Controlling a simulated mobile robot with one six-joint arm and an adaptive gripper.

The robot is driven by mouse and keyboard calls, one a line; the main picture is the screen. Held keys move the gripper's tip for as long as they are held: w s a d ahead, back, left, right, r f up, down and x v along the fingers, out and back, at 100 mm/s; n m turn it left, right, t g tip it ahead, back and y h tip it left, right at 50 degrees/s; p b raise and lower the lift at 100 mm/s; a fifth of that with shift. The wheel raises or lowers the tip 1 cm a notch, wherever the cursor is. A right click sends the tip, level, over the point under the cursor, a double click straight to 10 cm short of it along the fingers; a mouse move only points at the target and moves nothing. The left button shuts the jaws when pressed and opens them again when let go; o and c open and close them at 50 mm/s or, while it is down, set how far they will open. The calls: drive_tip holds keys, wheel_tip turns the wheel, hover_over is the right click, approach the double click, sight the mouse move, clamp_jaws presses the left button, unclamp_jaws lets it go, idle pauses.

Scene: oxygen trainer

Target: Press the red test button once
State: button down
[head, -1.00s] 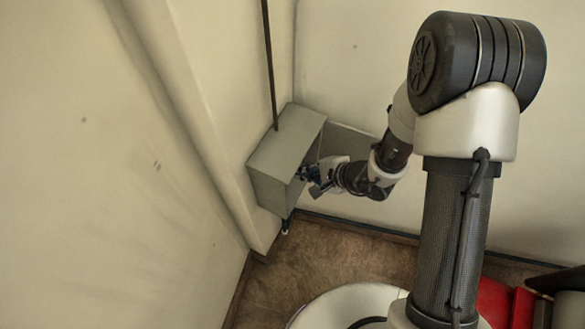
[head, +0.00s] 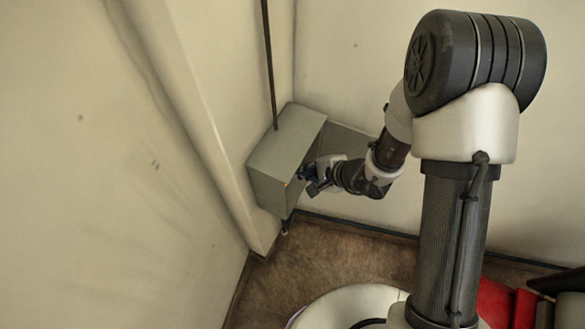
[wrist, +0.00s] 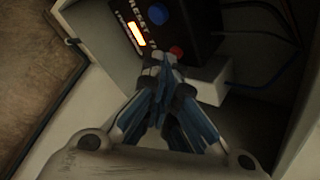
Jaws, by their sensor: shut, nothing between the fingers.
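The red test button (wrist: 176,51) is a small round red cap on the face of a black unit (wrist: 203,40) in the wrist view. My gripper (wrist: 163,60) is shut and empty, with its fingertips just left of and below the button in that view. The tips overlap the unit's face; I cannot tell whether they touch it. In the head view my gripper (head: 308,173) reaches into the open side of a grey wall cabinet (head: 286,143). The unit and the button are hidden there.
A blue knob (wrist: 158,12) and a lit orange display (wrist: 135,35) share the unit's face. A white block (wrist: 208,84) and dark cables (wrist: 262,40) lie beside it. The cabinet's open door (head: 352,143) stands behind my wrist. A dark pipe (head: 269,60) runs above the cabinet.

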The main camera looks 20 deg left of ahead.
drive_tip(key=shift+d+b, duration=0.4)
drive_tip(key=shift+d, duration=0.35)
drive_tip(key=shift+s+d+b, duration=0.15)
drive_tip(key=shift+d+b, duration=0.2)
drive_tip(key=shift+d, duration=0.95)
drive_tip(key=shift+s+d+b, duration=0.1)
drive_tip(key=shift+d+b, duration=0.2)
drive_tip(key=shift+d, duration=0.95)
